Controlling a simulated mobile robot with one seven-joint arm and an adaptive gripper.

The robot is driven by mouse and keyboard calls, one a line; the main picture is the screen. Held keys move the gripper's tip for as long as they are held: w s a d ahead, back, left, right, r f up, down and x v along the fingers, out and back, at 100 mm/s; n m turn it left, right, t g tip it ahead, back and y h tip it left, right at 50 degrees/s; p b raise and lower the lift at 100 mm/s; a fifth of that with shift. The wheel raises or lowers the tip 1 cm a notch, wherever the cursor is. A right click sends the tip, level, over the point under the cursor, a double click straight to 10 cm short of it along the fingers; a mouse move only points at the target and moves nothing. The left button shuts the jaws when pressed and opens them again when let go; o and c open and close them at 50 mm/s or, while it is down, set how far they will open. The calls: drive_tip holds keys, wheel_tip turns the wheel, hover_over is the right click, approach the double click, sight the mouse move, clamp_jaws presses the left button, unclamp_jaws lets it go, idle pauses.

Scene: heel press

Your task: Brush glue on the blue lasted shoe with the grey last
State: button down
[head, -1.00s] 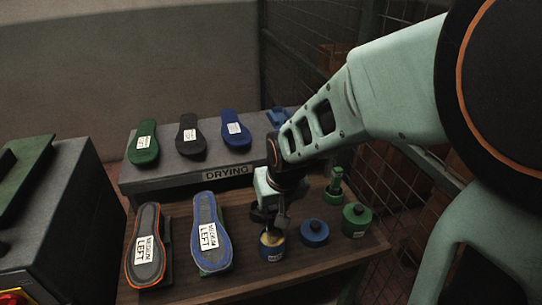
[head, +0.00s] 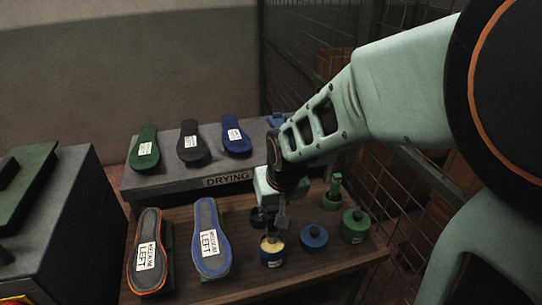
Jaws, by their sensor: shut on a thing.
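The blue-rimmed shoe (head: 210,240) lies sole up on the brown table, with a grey sole face and a white label reading LEFT. Beside it on the left is an orange-rimmed shoe (head: 149,252) with a similar label. My gripper (head: 271,214) is right of the blue-rimmed shoe, above an open glue pot (head: 271,259) with pale glue. It is shut on a brush, of which only a small dark part shows above the pot. The gripper hides most of the brush, and I cannot tell whether its tip touches the glue.
A blue-lidded pot (head: 314,238) and a green pot (head: 355,226) stand to the right, with a green-handled item (head: 333,193) behind. A raised shelf marked DRYING (head: 228,180) holds several soles at the back. A wire mesh fence (head: 385,190) borders the right.

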drive_tip(key=shift+r+p, duration=1.4)
drive_tip(key=shift+r, duration=0.9)
